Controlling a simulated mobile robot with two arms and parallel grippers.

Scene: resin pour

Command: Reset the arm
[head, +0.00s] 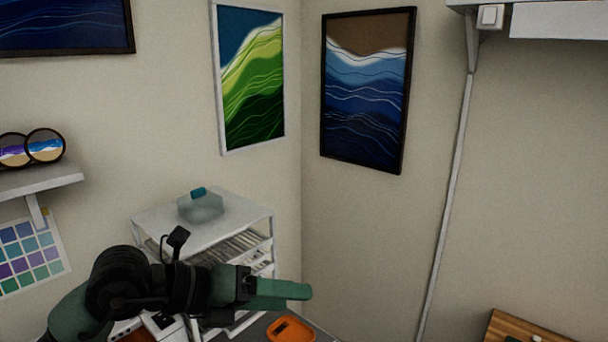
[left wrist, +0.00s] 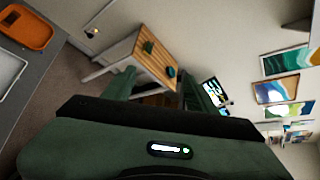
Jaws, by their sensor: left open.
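My left arm comes in from the lower left of the head view. Its green gripper (head: 285,290) points right, seen from the side, in front of the white shelf unit and above the grey worktop. In the left wrist view its two green fingers stand apart, and the gap between them (left wrist: 158,90) is empty. The gripper is open and holds nothing. My right gripper is in neither view.
An orange item (head: 290,330) lies on the worktop just below the left gripper. A white shelf unit (head: 150,217) carries a translucent, teal-capped container (head: 201,208). A wooden-topped table (head: 520,330) stands lower right. The wall corner behind holds framed pictures (head: 367,90).

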